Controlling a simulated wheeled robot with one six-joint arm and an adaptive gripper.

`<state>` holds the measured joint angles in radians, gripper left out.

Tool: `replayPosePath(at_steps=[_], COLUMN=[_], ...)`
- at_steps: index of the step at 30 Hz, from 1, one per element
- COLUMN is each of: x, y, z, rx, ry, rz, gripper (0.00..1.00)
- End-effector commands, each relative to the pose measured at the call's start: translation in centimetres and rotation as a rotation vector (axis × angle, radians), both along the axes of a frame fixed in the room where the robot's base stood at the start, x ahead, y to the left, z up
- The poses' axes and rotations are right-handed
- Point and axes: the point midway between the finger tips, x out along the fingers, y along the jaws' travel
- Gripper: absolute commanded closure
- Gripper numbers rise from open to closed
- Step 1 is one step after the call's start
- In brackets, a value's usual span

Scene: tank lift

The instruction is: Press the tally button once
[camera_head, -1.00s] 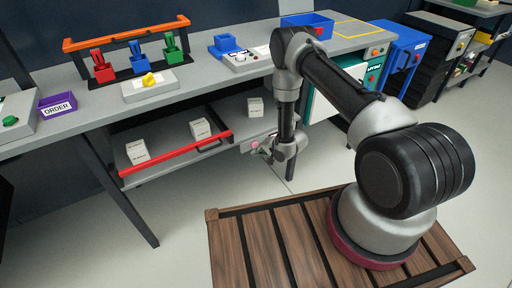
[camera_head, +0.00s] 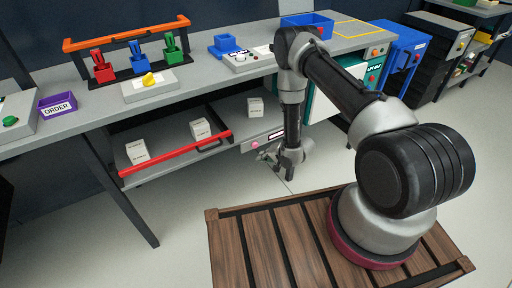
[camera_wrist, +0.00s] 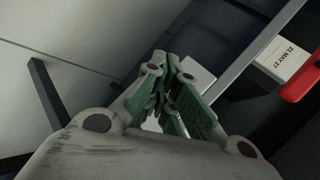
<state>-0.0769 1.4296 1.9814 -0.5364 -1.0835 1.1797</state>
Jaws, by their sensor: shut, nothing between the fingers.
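A pink round button (camera_head: 255,145) sits on a grey front panel of the lower shelf, beside a small framed display (camera_head: 276,135). No label naming it as the tally button is readable. My gripper (camera_head: 266,157) hangs just below and to the right of it in the head view, in front of the panel. Contact cannot be made out, but they look apart. In the wrist view my gripper (camera_wrist: 164,72) has its green-padded fingers shut with nothing between them. The pink button is not visible in the wrist view.
A red bar (camera_head: 176,158) runs along the lower shelf, with white boxes (camera_head: 200,129) behind it. The bench above carries a yellow button (camera_head: 149,79) and a small control box (camera_head: 240,59). A wooden pallet (camera_head: 262,246) lies below my arm. Open floor (camera_head: 190,190) is at the left.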

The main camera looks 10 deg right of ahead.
Motion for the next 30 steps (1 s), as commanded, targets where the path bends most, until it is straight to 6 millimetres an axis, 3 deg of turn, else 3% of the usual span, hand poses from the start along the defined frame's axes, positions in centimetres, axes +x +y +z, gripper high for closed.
replayPosePath(at_steps=[9, 30], x=[-2.0, -2.0], y=[-0.7, -0.7], z=[0.0, 0.0], rx=[0.0, 0.0], ry=[0.001, 0.0], rz=[-0.001, -0.001], gripper=[1.0, 1.0])
